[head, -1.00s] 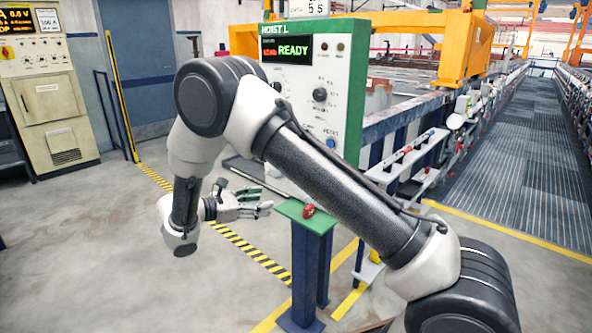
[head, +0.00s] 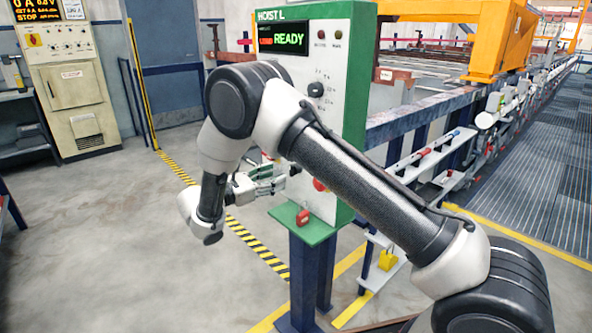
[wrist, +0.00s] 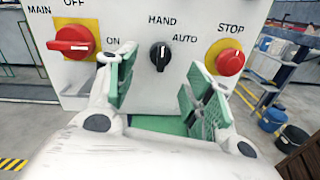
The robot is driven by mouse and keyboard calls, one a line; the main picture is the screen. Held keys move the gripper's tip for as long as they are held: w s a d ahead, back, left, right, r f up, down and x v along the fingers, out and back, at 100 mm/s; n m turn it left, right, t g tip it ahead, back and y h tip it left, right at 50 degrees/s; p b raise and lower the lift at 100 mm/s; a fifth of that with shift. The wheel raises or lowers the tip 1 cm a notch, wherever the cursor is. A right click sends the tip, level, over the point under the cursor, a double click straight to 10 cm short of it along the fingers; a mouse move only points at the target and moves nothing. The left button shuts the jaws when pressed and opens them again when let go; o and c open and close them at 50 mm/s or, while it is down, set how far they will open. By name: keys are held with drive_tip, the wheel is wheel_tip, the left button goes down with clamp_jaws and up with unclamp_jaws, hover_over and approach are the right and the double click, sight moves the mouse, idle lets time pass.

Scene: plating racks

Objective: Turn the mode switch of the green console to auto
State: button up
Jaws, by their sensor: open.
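The green console (head: 357,105) has a pale front panel and a lit READY display, and stands at centre in the head view. The mode switch (wrist: 160,57) is a black knob in the wrist view, with HAND above and AUTO to its upper right. Its white mark points up toward HAND. My gripper (wrist: 158,88) is open, with one green-padded finger on each side below the switch. The fingers appear apart from the knob. In the head view my gripper (head: 279,180) is at the lower panel, where my arm hides the switch.
A red MAIN switch (wrist: 72,43) is left of the mode switch, and a red STOP button (wrist: 230,62) is right. Below is a green ledge (head: 318,234) with a red object (head: 303,217). A beige cabinet (head: 73,90) stands far left; floor between is clear.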

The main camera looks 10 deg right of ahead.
drive_tip(key=x, duration=0.6)
drive_tip(key=shift+w+d, duration=0.2)
drive_tip(key=shift+d, duration=0.2)
drive_tip(key=c, duration=1)
